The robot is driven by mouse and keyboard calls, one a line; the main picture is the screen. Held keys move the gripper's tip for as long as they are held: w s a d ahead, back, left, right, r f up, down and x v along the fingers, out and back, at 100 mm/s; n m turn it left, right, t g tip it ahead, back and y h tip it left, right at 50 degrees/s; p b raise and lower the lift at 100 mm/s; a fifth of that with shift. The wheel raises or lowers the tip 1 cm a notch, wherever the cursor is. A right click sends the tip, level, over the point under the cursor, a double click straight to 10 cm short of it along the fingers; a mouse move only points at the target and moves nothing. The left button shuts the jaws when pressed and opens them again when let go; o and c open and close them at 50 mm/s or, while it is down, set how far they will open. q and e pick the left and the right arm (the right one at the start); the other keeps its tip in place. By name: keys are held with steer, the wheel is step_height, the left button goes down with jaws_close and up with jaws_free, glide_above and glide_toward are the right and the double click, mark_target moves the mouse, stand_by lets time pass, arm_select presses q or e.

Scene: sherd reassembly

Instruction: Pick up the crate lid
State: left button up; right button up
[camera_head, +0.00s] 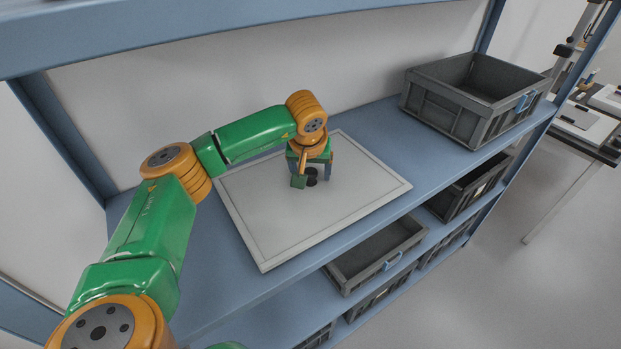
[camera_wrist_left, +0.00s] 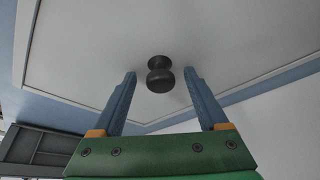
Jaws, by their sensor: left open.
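The crate lid (camera_head: 262,222) is a flat pale grey panel with a raised border, lying on the blue shelf. It also shows in the left wrist view (camera_wrist_left: 90,50). Its dark round knob (camera_wrist_left: 159,76) stands up from the middle of the lid. My left gripper (camera_head: 312,182) is over the middle of the lid, pointing down. In the left wrist view its two blue fingers (camera_wrist_left: 160,75) are apart, with the knob between their tips and a gap on each side. In the head view the knob (camera_head: 311,177) is partly hidden by the gripper. My right gripper is not visible.
An open grey crate (camera_head: 435,113) stands on the same shelf to the right of the lid. More grey crates (camera_head: 375,253) sit on the lower shelves. A blue upper shelf beam (camera_head: 200,30) crosses above the arm. Bare shelf (camera_head: 210,290) shows in front of the lid.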

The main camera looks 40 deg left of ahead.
arm_select(q)
steer(key=shift+a, duration=0.2)
steer(key=shift+s+d+r, duration=0.1)
steer(key=shift+s+d, duration=0.05)
steer(key=shift+d, duration=0.1)
steer(key=c, duration=1)
jaws_close()
steer(key=shift+a, duration=0.1)
